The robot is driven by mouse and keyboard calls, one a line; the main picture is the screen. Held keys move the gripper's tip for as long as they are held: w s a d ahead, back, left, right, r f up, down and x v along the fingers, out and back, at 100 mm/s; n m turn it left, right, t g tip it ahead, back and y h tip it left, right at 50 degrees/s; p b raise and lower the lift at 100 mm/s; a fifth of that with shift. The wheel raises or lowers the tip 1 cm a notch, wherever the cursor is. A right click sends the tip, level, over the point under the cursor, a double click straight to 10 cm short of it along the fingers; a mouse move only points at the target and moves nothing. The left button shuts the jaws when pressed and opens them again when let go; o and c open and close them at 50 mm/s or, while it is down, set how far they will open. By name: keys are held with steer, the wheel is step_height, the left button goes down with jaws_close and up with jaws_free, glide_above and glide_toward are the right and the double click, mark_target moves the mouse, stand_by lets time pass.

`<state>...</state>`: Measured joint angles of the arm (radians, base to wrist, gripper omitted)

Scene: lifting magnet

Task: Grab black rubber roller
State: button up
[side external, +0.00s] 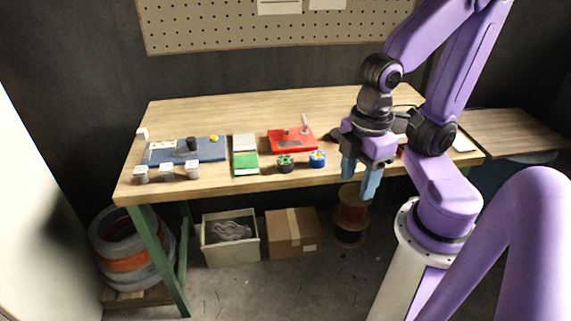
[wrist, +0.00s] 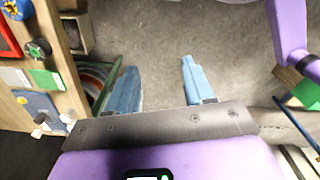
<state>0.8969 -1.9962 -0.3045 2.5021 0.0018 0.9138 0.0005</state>
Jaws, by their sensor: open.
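A small black cylinder (side external: 192,144), which looks like the black rubber roller, stands on a blue-grey plate (side external: 212,149) at the left of the workbench. I cannot confirm its material. In the wrist view the plate (wrist: 38,102) lies at the lower left, with a dark piece (wrist: 41,118) on it that may be the same cylinder. My gripper (side external: 358,187) is open and empty at the bench's front edge, well to the right of the cylinder. In the wrist view its blue fingers (wrist: 158,67) are spread apart over the floor.
On the workbench (side external: 240,106) are a green board (side external: 245,163), a red plate (side external: 291,140) with upright pieces, a green-topped knob (side external: 286,163), a blue knob (side external: 318,159) and several small white-grey blocks (side external: 167,171) at the front left. The back of the bench is clear. A pegboard (side external: 220,30) hangs behind.

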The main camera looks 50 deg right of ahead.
steer(key=o, duration=0.4)
steer(key=shift+c, duration=0.2)
steer(key=w+a+f+n+h, duration=0.1)
steer(key=w+a+f+h, duration=0.2)
steer(key=w, duration=0.6)
steer(key=w+f+n+h, duration=0.2)
steer(key=w+h, duration=0.3)
steer(key=w, duration=0.3)
steer(key=n+h, duration=0.2)
steer(key=h, duration=0.4)
glide_toward(283, 161)
steer(key=shift+n, duration=0.3)
steer(key=shift+x, duration=4.3)
